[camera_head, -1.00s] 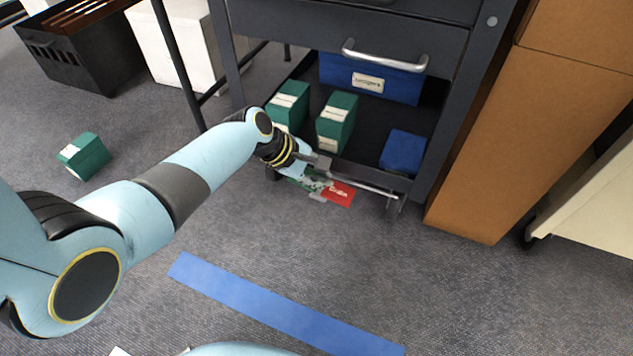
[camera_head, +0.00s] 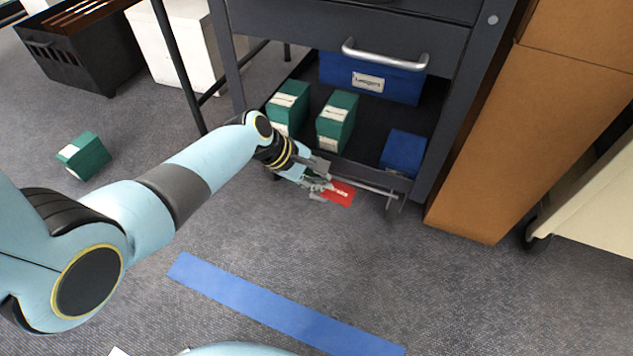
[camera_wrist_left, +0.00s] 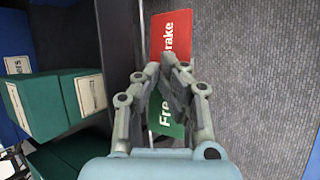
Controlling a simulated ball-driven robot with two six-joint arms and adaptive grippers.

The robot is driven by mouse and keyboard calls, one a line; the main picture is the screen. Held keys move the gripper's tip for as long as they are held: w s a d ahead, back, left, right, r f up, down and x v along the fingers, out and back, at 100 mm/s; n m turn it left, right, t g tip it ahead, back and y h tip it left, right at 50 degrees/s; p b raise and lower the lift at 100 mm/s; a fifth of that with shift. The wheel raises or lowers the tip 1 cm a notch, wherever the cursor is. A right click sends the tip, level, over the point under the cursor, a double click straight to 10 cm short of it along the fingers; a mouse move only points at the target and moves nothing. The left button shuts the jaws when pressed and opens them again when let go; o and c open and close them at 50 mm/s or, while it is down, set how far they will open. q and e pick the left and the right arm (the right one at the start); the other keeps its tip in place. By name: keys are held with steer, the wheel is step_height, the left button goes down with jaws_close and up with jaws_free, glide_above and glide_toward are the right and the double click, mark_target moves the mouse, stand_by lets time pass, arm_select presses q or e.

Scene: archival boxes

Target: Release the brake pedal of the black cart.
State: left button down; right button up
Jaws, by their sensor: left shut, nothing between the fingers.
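The black cart (camera_head: 350,20) stands at the top centre of the head view. Its brake pedal (camera_head: 342,195) is low at its front edge. In the left wrist view the pedal shows a red part (camera_wrist_left: 171,38) marked "Brake" and a green part (camera_wrist_left: 160,112) marked "Free". My left gripper (camera_head: 318,190) is shut and empty, over the pedal's left, green side. In the wrist view its fingertips (camera_wrist_left: 170,62) lie near the border between red and green and cover part of the green. I cannot tell whether they touch the pedal. My right gripper is not in view.
Green boxes (camera_head: 337,118) and a blue box (camera_head: 403,152) sit on the cart's lower shelf, just behind the pedal. A brown carton (camera_head: 530,120) stands close on the right. A green box (camera_head: 84,156) lies on the floor at left. Carpet around the blue strip (camera_head: 280,305) is clear.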

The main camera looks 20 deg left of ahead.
arm_select(q)
steer(key=shift+s+a+f, duration=0.1)
steer(key=shift+s+f, duration=0.05)
steer(key=shift+f, duration=0.3)
steer(key=shift+r, duration=0.1)
steer(key=shift+r+p, duration=0.4)
steer(key=shift+r, duration=0.15)
steer(key=shift+d+r+p, duration=0.25)
steer(key=shift+r+p, duration=0.15)
steer(key=shift+p, duration=0.05)
steer(key=shift+f, duration=0.1)
